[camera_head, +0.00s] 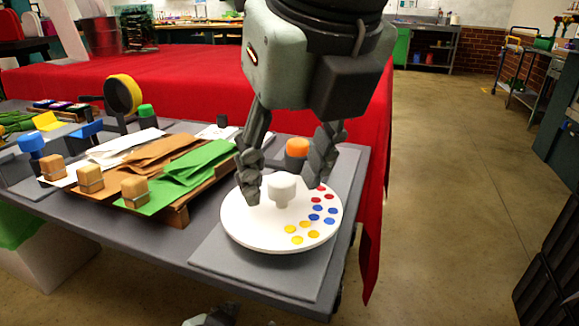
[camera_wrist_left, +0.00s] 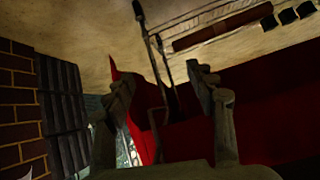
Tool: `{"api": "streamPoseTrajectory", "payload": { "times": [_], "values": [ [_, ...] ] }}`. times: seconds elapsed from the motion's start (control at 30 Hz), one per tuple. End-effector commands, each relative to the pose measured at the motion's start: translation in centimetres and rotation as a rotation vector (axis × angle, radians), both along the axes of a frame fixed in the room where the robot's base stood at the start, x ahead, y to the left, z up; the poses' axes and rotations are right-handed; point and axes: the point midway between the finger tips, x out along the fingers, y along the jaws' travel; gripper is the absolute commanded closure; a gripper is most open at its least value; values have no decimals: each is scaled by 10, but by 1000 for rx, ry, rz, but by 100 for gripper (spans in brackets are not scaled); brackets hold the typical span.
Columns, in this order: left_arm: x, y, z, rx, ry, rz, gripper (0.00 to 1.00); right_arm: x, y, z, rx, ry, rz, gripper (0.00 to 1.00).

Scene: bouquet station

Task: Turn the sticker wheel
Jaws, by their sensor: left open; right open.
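The sticker wheel (camera_head: 255,232) is a round white disc on a grey base plate (camera_head: 215,262) at the table's near right corner. Red, blue and yellow stickers show on its right and front parts. A white knob (camera_head: 283,192) stands at its middle. My right gripper (camera_head: 283,185) comes down from above with its fingers open, one on each side of the knob. Gaps show between the fingers and the knob. Only a bit of my left gripper (camera_head: 212,318) shows at the bottom edge. In the left wrist view its fingers (camera_wrist_left: 163,85) are apart with nothing between them.
An orange-topped dark container (camera_head: 297,148) stands just behind the wheel. Left of it is a wooden rack (camera_head: 178,213) with white, brown and green paper sheets (camera_head: 190,175) and wooden blocks. A red-covered table (camera_head: 200,80) lies behind.

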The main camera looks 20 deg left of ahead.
Motion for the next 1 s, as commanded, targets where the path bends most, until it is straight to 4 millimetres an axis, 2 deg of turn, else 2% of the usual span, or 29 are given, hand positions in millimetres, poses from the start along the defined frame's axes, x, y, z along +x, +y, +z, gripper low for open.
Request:
{"api": "streamPoseTrajectory", "payload": {
  "times": [0.17,0.53,0.8,1.0],
  "values": [
    [0,0,0,0,0,0,44,0,0,0,0,0,1,54],
    [0,0,0,0,0,0,44,0,0,0,0,0,1,100],
    [3,-2,2,-6,-22,-5,44,0,0,-1,1,2,19,100],
    [20,-27,25,-64,-165,-49,44,0,-1,-2,3,3,100,100]
  ]
}}
